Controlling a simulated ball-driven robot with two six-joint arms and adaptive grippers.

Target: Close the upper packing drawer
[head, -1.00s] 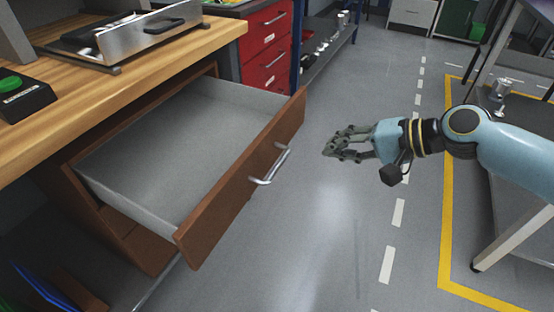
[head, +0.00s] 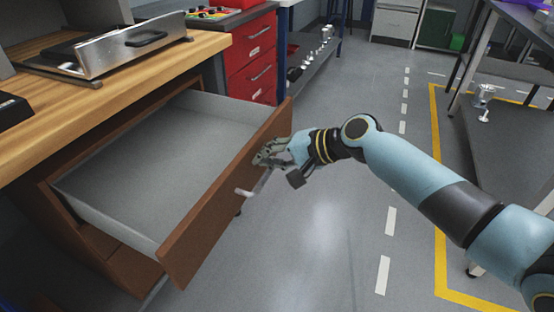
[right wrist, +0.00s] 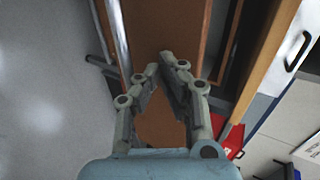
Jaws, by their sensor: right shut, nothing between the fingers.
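The upper packing drawer (head: 215,215) is pulled out from under the wooden bench. It has a brown wooden front, grey inside walls and an empty grey floor. Its metal bar handle (head: 246,192) is partly hidden behind my right gripper (head: 262,158). That gripper is shut and empty, close to the outer face of the drawer front near the handle. I cannot tell if it touches. In the right wrist view the gripper's fingers (right wrist: 168,65) are close together at the tips before the brown front (right wrist: 160,20), with the handle bar (right wrist: 118,38) to their left. My left gripper is not in view.
The wooden bench top (head: 180,62) above the drawer carries a metal device with a black handle (head: 130,45). A red drawer cabinet (head: 255,50) stands behind. Grey floor (head: 330,235) is clear in front, and a dark table (head: 515,150) stands at the right.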

